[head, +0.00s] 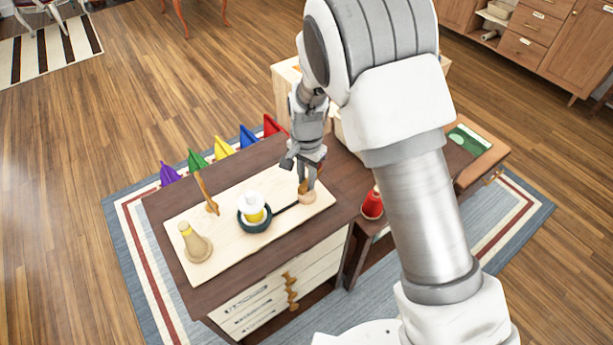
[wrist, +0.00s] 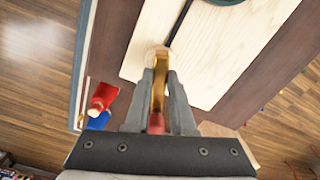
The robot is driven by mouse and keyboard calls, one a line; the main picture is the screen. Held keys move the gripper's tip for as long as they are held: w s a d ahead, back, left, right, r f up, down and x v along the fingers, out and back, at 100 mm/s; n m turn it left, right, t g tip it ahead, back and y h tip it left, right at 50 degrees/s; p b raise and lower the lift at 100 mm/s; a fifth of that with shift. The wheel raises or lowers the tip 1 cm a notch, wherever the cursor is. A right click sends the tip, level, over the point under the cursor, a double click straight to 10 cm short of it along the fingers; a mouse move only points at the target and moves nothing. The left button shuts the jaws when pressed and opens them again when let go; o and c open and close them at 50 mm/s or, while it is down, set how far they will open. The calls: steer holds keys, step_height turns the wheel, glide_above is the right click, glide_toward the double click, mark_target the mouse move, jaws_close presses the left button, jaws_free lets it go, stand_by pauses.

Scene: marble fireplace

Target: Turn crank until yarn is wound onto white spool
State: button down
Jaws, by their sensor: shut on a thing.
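A pale winding board (head: 235,250) lies on the dark desk top. The white spool (head: 250,203) stands upright on a dark round base (head: 254,224), with yellow showing on the spool. A thin black crank arm (head: 285,210) runs from the base to a wooden crank handle (head: 304,187) at the board's right end. My gripper (head: 308,178) is shut on this handle from above; the wrist view shows the golden handle (wrist: 158,90) between the fingers. I cannot make out a yarn strand.
A red spool (head: 372,204) stands right of the board. Purple, green, yellow, blue and red pointed pieces (head: 222,146) line the desk's far edge. My arm covers much of the right side.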

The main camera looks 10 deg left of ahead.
stand_by(0.3)
steer(key=c, duration=0.8)
jaws_free()
steer(key=shift+o, duration=0.2)
steer(key=shift+r, duration=0.1)
step_height(320, 180, up, 17)
steer(key=p, duration=0.2)
steer(key=shift+r, duration=0.15)
